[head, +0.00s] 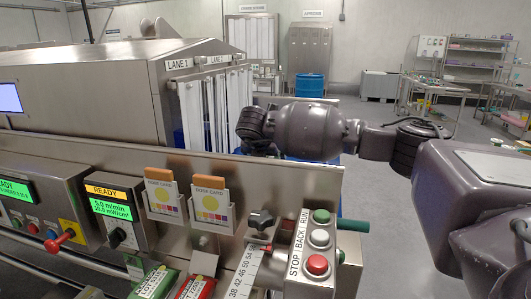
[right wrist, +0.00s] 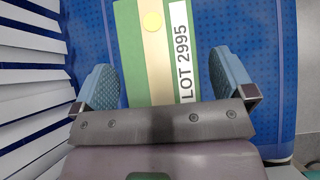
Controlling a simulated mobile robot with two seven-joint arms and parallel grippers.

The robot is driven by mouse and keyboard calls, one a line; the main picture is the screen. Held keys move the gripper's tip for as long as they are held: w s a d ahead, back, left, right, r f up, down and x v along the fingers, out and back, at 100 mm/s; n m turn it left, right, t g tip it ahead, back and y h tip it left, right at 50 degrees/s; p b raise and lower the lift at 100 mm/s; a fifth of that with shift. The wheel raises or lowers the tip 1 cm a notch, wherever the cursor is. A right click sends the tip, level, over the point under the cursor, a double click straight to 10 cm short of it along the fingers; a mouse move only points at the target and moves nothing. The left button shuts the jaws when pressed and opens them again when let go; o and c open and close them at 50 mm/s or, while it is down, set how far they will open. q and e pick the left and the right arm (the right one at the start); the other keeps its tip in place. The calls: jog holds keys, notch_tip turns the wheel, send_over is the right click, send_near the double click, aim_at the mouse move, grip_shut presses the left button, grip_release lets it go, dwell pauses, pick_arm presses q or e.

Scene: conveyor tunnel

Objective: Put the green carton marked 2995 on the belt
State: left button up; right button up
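The green carton (right wrist: 158,60), with a yellow stripe, a yellow dot and a white label reading LOT 2995, lies on the blue dotted belt (right wrist: 262,30) in the right wrist view. My right gripper (right wrist: 165,85) has its two blue pads on either side of the carton. A strip of blue shows between the carton and the right-hand pad, so the gripper looks open. The left-hand pad is very close to the carton's edge. In the head view my right arm reaches in behind the steel panel, which hides the gripper and carton. My left gripper is not in view.
White curtain strips (right wrist: 28,95) are close to the left of the gripper; they hang at the tunnel mouth (head: 205,110) in the head view. The steel panel (head: 270,180) stands in front. A button box (head: 319,240) and card holders (head: 210,205) are on the near side.

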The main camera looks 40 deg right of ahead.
jog(key=shift+r, duration=0.1)
jog(key=v, duration=1.2)
jog(key=shift+p, duration=0.45)
